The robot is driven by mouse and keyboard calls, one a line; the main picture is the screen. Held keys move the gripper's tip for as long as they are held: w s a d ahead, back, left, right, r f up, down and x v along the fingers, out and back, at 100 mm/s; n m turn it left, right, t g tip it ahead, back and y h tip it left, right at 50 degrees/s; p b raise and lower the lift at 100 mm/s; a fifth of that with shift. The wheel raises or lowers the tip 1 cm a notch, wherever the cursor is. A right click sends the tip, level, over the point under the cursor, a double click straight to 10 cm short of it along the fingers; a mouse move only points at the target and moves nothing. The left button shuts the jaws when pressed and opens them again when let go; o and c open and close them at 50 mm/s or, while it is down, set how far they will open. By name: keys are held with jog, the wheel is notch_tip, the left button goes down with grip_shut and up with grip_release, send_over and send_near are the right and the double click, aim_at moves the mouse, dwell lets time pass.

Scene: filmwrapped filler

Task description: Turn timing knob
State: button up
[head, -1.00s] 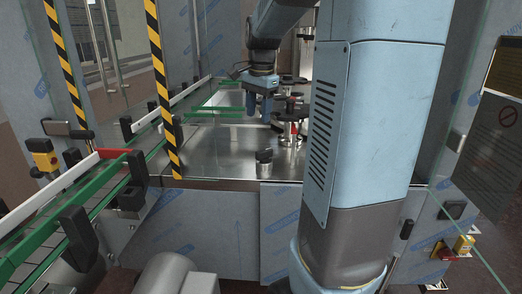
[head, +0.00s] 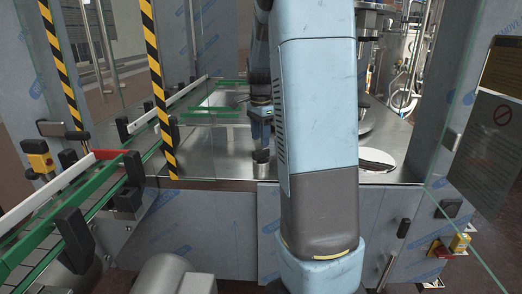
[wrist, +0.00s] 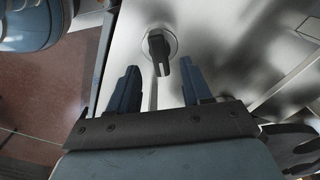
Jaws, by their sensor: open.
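The dark knob (head: 261,158) stands on a round metal base near the front edge of the steel machine deck. In the head view my gripper (head: 261,122) is above the knob and partly hidden by my own arm. A gap shows between fingers and knob in the wrist view.
The green-railed conveyor (head: 75,205) runs along the left. A yellow-black striped post (head: 158,90) stands at the deck's front left corner. A glass panel (head: 455,120) edges the right side. The steel deck (head: 215,155) left of the knob is clear.

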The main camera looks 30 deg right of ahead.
aim_at(261, 150)
jog(key=shift+f, duration=2.75)
grip_shut()
